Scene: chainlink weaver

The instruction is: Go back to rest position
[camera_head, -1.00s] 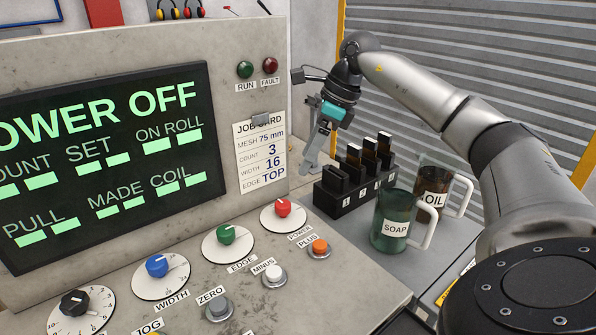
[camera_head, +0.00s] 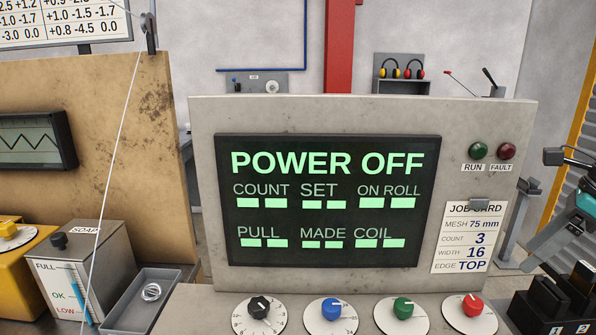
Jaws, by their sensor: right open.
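My right gripper (camera_head: 548,250), with a teal band, is partly in view at the right edge. It is open, with no held thing visible, and hangs beside the console near the black block (camera_head: 530,312) at the lower right. Much of my right arm is cut off by the picture edge. My left gripper is not in view. The console screen (camera_head: 325,200) reads POWER OFF. A job card (camera_head: 468,238) is on the panel to its right.
Black, blue, green and red knobs (camera_head: 331,309) line the console's front. To the left are a soap box (camera_head: 85,265), a grey tray (camera_head: 125,305) with a small wire coil, and a tan panel (camera_head: 120,130). Ear muffs (camera_head: 402,70) hang at the back.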

